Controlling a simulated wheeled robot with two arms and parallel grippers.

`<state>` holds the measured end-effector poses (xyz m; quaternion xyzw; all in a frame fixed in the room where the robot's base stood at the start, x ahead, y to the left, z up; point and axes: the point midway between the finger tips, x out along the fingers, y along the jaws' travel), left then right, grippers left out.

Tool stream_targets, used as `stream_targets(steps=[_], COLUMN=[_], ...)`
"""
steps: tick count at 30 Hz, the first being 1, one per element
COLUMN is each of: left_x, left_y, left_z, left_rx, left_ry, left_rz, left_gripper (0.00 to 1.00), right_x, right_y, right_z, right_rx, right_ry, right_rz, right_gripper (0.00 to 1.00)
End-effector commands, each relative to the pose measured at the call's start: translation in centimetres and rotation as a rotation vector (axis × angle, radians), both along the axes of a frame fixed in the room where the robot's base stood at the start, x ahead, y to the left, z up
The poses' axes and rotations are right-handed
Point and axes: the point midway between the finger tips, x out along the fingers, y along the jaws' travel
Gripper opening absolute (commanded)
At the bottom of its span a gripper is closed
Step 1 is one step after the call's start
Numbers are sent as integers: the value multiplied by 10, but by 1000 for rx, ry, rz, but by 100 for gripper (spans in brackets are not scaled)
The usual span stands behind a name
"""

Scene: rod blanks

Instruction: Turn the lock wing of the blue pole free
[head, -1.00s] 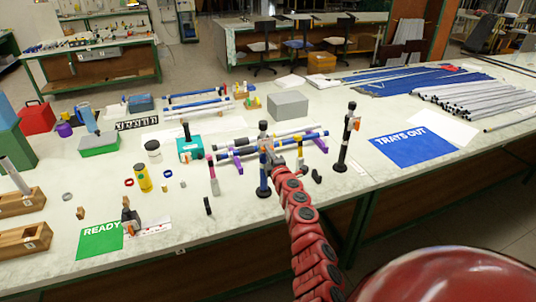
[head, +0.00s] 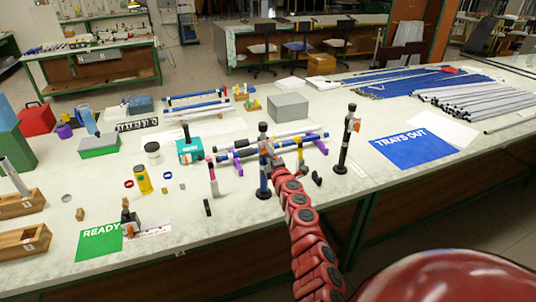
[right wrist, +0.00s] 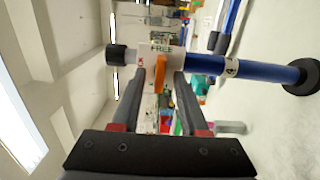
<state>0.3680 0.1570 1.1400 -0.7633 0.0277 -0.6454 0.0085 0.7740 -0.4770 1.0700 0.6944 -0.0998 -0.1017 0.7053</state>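The blue pole (head: 263,181) stands upright on a round black foot on the table. In the right wrist view the pole (right wrist: 268,71) lies sideways, with a white collar (right wrist: 146,52) marked FREE and a black cap at its top end. An orange lock wing (right wrist: 161,67) shows at the collar. My right gripper (right wrist: 161,74) is open, its fingers apart on either side of the wing. I cannot tell whether either finger touches it. In the head view my right gripper (head: 272,158) is at the pole's upper part and partly hides it. My left gripper is not in view.
A black pole (head: 344,143) with an orange wing stands to the right. Rods on purple rests (head: 321,147) lie close behind the blue pole. A grey box (head: 289,106) is farther back. The blue TRAYS OUT sheet (head: 412,148) lies at right, the green READY sheet (head: 98,241) at left.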

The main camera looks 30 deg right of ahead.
Motion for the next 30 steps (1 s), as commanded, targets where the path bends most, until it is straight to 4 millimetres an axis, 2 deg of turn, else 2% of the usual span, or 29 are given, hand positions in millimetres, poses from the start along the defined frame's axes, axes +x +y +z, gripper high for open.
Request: stream_targets(steps=[8, 14, 19, 30], left_x=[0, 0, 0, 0], left_y=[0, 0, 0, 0], left_z=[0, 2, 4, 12], left_rx=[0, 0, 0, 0], left_ry=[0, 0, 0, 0], left_rz=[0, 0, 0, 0], left_gripper=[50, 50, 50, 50], right_x=[-2, -15, -31, -78], right_y=[0, 2, 11, 22], right_z=[0, 1, -1, 2], right_rx=[-1, -8, -7, -1], right_ry=[0, 0, 5, 0], right_rz=[-2, -1, 7, 2], right_gripper=[44, 44, 44, 44])
